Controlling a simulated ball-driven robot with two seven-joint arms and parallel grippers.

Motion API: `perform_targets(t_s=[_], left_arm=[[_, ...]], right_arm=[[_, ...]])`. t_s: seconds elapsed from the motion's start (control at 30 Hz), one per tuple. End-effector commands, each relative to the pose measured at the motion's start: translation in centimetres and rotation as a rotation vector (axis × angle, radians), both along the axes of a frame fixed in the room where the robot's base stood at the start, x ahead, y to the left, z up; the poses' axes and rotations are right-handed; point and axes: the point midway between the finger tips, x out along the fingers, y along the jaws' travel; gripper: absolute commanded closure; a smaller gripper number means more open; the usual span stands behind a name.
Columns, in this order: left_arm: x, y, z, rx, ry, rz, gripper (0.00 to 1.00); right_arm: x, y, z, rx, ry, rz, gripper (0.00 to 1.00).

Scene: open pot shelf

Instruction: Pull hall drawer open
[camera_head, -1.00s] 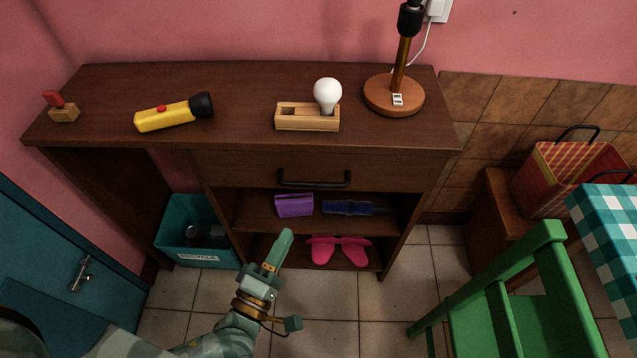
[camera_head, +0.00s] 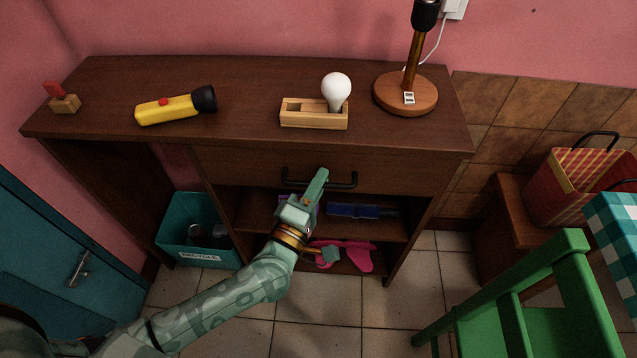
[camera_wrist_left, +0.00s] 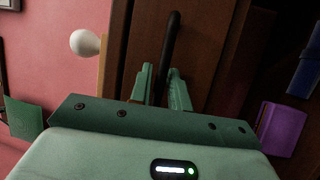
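The hall drawer (camera_head: 240,165) is a dark wooden front under the desk top, and it looks shut. Its black bar handle (camera_head: 340,184) runs across the middle; it also shows in the left wrist view (camera_wrist_left: 173,35). My left gripper (camera_head: 320,174) is at the handle and hides part of it in the head view. In the left wrist view its two fingers (camera_wrist_left: 160,70) are apart, with the handle bar lying between them. I cannot tell whether either finger touches the bar. My right gripper is not in view.
On the desk top (camera_head: 240,75) are a yellow flashlight (camera_head: 170,108), a bulb (camera_head: 336,90) by a wooden holder (camera_head: 315,118), and a lamp (camera_head: 405,95). Below are shelves with a blue item (camera_head: 350,211) and pink slippers (camera_head: 357,255). A green chair (camera_head: 560,275) stands at right.

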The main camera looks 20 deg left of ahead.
Motion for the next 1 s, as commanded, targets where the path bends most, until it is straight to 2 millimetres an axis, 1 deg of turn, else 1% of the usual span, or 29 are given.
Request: perform_targets(t_s=[0.03,0.07,0.27,0.37,0.47,0.57,0.6,0.8,0.9,1.0], left_arm=[[0.0,0.0,0.0,0.0,0.0,0.0,0.95],[0.0,0.0,0.0,0.0,0.0,0.0,1.0],[-0.1,0.0,0.0,0.0,0.001,0.0,1.0],[-0.8,-0.2,0.0,0.0,0.002,-0.001,1.0],[-2.1,-0.6,0.1,0.0,0.002,-0.001,1.0],[-4.2,-1.2,0.2,0.0,0.004,-0.001,1.0],[-5.2,-1.5,0.2,0.0,0.004,-0.002,1.0],[-10.5,-3.0,0.2,-0.001,0.004,-0.001,1.0],[-12.9,-3.7,0.1,0.0,0.004,-0.002,1.0],[-15.0,-4.3,0.1,0.0,0.003,-0.001,1.0]], right_arm=[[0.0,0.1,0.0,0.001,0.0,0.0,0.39],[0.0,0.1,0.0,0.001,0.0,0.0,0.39],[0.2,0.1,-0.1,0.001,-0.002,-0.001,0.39],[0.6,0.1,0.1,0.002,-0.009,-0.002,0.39],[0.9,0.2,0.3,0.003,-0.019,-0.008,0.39],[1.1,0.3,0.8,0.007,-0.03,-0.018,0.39],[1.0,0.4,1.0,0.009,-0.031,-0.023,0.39],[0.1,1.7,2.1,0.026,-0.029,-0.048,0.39],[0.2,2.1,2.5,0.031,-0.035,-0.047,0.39],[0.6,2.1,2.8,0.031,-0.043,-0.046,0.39]])
